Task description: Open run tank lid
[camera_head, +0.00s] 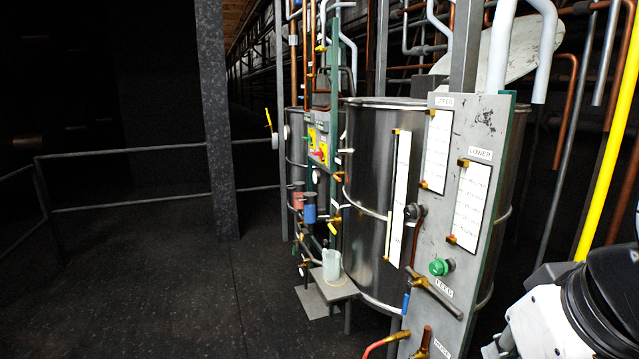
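A large metal tank (366,170) stands right of centre, behind a grey upright panel (484,240) with labels reading UPPER and LOWER. A pale round disc (522,48), which looks like a lid, is tilted up above the tank top behind the panel. White pipes and a grey post partly cover it. A second, smaller metal tank (296,150) stands farther back on the left, its top partly hidden by pipes. I cannot tell which is the run tank. A white and black part of my arm shows at the lower right; my gripper is not in view.
A green knob (439,267) and valve handles stick out of the panel. A small shelf (336,286) holds a translucent jug (331,265). A yellow pipe (606,130) rises at the right. Dark floor (170,290) lies open at left, before a railing (130,202).

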